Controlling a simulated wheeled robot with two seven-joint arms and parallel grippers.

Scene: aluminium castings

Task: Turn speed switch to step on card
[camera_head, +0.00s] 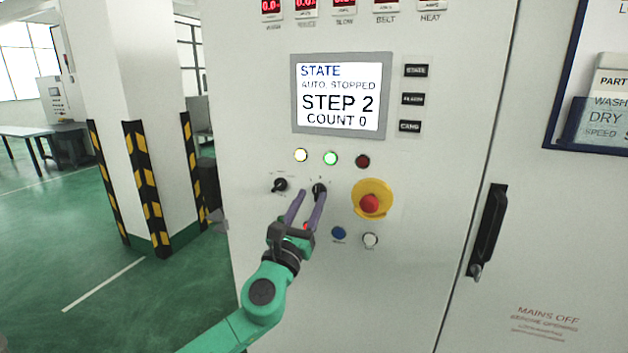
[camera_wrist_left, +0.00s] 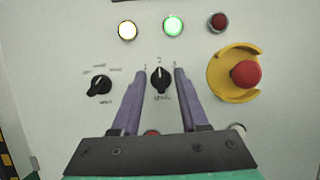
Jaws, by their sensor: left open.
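The speed switch (camera_wrist_left: 160,80) is a black knob on the light machine panel, with its white mark pointing straight up at 2 between 1 and 3. It also shows in the head view (camera_head: 319,190), partly behind a finger. My left gripper (camera_head: 311,196) is open, its purple fingers on either side of the knob. In the left wrist view (camera_wrist_left: 160,92) a gap shows between each finger and the knob. The card (camera_head: 605,112) at the right edge reads PART, WASH, DRY and SPEED; its speed value is cut off. My right gripper is out of view.
A second black knob (camera_wrist_left: 99,86) sits left of the fingers. A red emergency button (camera_head: 369,203) on a yellow ring is to the right. Lit white and green lamps are above; blue and white buttons below. The screen (camera_head: 338,95) reads STEP 2, COUNT 0.

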